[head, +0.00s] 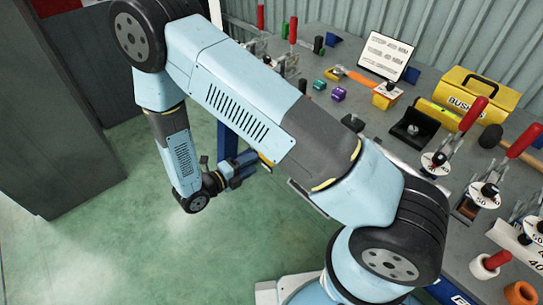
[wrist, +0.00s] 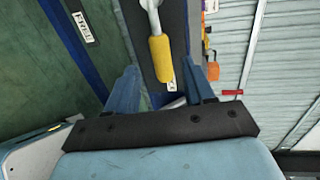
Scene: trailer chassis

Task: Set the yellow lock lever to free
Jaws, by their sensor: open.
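The yellow lock lever (wrist: 161,58) shows in the wrist view as a yellow grip on a metal rod, pointing down the picture along a dark plate. My gripper (wrist: 159,66) is open, with one blue finger on each side of the grip. I cannot tell whether either finger touches it. A white label reading FREE (wrist: 85,27) is on the blue frame to the left of the lever. Another small white label (wrist: 172,86) shows just below the grip, mostly hidden. In the head view my gripper (head: 250,163) is low beside the bench edge, and the lever is mostly hidden.
The grey bench (head: 335,115) carries several red-handled clamps (head: 472,113), a yellow toolbox (head: 478,92), an orange hammer (head: 350,75) and a sign (head: 388,54). A dark cabinet (head: 55,110) stands at left. The green floor (head: 130,215) between is clear.

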